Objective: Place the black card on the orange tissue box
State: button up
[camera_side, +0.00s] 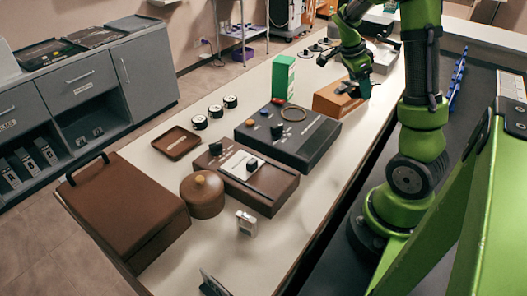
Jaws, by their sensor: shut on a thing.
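The orange tissue box (328,101) sits on the white table, right of the upright green box. My gripper (352,90) is low over the right part of the tissue box's top. It is shut on a small dark thing (345,88), which looks like the black card. The card is at or just above the top of the box; whether it touches is too small to tell. My gripper and wrist hide part of the box's right end.
A green box (283,76) stands left of the tissue box. A dark console with a ring (290,134) is in front. A brown device (250,178), a round brown pot (202,194) and a brown case (128,212) fill the near table. Free table lies along the right edge.

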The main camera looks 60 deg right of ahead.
send_over(345, 88)
jog(key=shift+s+a+f, duration=0.1)
jog(key=shift+f, duration=2.3)
jog(key=shift+f, duration=0.1)
jog(key=o, duration=1.1)
